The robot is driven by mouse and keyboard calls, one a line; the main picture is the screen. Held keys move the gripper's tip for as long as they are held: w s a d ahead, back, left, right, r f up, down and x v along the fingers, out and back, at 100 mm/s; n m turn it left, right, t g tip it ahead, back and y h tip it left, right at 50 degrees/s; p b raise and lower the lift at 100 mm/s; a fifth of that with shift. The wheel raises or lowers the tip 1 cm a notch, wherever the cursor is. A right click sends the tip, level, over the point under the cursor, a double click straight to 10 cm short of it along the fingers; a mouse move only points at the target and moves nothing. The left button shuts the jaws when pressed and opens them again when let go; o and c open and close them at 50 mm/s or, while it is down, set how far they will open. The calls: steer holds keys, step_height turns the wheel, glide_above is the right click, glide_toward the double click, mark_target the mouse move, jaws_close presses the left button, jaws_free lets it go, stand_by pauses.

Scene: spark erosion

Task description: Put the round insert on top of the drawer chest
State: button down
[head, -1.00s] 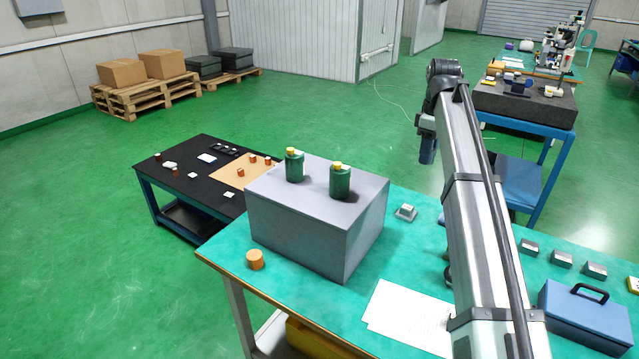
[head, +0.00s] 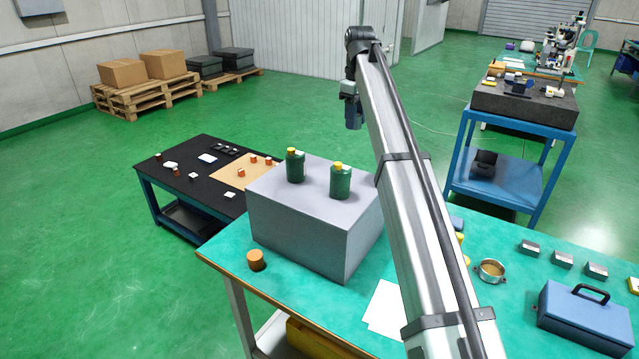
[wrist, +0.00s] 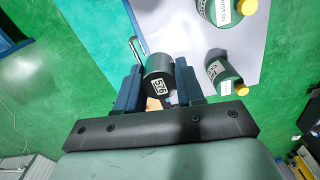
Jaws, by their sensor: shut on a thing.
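My gripper (wrist: 158,84) is shut on a short dark round insert (wrist: 158,70) with white marking on its face, between the two blue-grey fingers in the wrist view. The grey box-shaped chest (head: 300,235) stands on the green-topped table; no drawer fronts show on its visible sides. Two green bottles (head: 295,166) (head: 341,182) with yellow caps stand on its top. In the wrist view the insert overlaps the edge of the pale chest top (wrist: 180,30); I cannot tell its height above it. The insert cannot be made out in the head view.
An orange-brown cylinder (head: 256,260) stands by the chest on the table (head: 225,258). White paper (head: 384,308), a metal ring (head: 490,270), several small blocks (head: 562,259) and a blue toolbox (head: 585,318) lie rightward. A low black table (head: 190,190) stands behind. The chest top's front is bare.

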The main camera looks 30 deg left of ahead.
steer(key=shift+s+a+f, duration=0.15)
steer(key=shift+a+f, duration=0.5)
steer(key=shift+f, duration=1.85)
steer(key=shift+s+a+f, duration=0.2)
steer(key=shift+a+f, duration=0.5)
steer(key=shift+f, duration=1.85)
steer(key=shift+s+a+f, duration=0.15)
steer(key=shift+a+f, duration=0.5)
steer(key=shift+f, duration=1.85)
steer(key=shift+f, duration=0.1)
steer(key=c, duration=0.7)
jaws_free()
step_height(320, 180, up, 12)
